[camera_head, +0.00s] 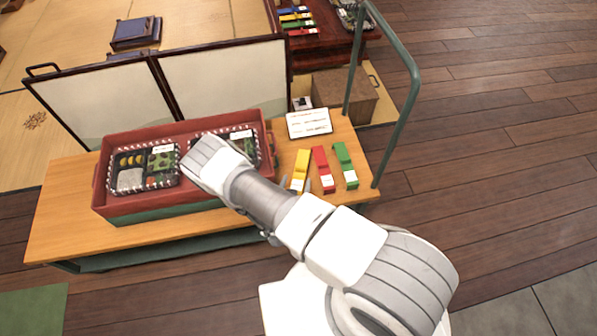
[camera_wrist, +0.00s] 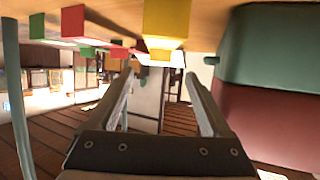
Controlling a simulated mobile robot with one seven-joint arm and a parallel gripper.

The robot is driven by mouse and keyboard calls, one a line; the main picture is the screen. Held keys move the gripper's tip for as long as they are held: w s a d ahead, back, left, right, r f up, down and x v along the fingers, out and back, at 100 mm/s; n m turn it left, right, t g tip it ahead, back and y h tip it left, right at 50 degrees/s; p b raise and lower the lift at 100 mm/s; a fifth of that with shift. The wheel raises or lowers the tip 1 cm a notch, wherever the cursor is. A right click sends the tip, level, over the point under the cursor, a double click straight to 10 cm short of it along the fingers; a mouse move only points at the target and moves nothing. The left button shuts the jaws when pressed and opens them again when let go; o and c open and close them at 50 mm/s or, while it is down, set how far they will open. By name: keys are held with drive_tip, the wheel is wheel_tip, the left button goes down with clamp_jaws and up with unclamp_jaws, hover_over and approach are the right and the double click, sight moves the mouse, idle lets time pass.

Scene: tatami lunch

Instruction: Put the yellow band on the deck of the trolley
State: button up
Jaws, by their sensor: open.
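The yellow band (camera_head: 302,163), with a white end, lies on the wooden deck (camera_head: 60,218) of the trolley, left of a red band (camera_head: 321,166) and a green band (camera_head: 344,160). The arm partly covers its near end. My gripper (camera_wrist: 160,76) is open and empty in the wrist view, its two fingers pointing toward the yellow band (camera_wrist: 167,20), which shows just beyond the tips, centred between them. I cannot tell whether they touch. In the head view my gripper is mostly hidden behind the arm.
A red crate (camera_head: 100,187) with lunch boxes stands left of the bands, close to my arm. A white card (camera_head: 308,122) stands behind them. The trolley's green handle (camera_head: 411,90) rises at right. A low screen (camera_head: 222,80) stands behind; a back table (camera_head: 333,48) holds several coloured bands.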

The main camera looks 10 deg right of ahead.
drive_tip(key=v, duration=0.5)
drive_tip(key=shift+p, duration=0.4)
drive_tip(key=shift+s, duration=0.1)
